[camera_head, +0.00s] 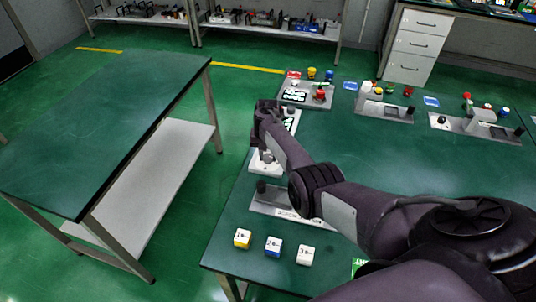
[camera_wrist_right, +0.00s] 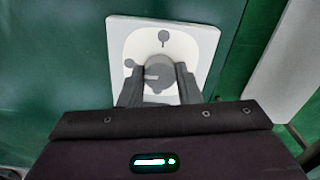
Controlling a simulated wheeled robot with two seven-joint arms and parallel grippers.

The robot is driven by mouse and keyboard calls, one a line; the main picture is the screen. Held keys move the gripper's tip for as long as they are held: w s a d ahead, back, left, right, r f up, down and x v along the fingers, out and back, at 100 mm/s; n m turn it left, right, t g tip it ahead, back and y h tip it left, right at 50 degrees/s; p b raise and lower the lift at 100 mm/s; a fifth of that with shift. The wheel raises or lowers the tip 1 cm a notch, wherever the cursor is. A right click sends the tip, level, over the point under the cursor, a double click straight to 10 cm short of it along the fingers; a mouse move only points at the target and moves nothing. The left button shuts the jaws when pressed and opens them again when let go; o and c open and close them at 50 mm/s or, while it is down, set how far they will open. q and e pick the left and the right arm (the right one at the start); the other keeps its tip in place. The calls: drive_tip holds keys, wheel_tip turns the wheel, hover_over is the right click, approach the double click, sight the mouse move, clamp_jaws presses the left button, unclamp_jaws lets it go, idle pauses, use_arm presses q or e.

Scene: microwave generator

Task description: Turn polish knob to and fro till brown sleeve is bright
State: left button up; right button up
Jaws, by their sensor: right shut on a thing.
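The grey round knob (camera_wrist_right: 158,76), with a light pointer mark toward the left, sits on a white plate (camera_wrist_right: 205,42) with dark grey marks above and left of it. I take it to be the polish knob. My right gripper (camera_wrist_right: 159,70) is shut on the knob, one finger at each side. In the head view my right gripper (camera_head: 264,150) reaches down over the white plate (camera_head: 259,166), and its fingers hide the knob. I cannot make out a brown sleeve in either view. My left gripper is not in view.
A grey tray (camera_head: 262,206) lies in front of the plate, partly behind my right arm. Several knob panels stand at the back. An empty green table (camera_head: 105,120) stands left across a gap.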

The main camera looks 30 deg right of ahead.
sight(268, 156)
drive_tip(key=o, duration=1)
drive_tip(key=shift+r, duration=3.9)
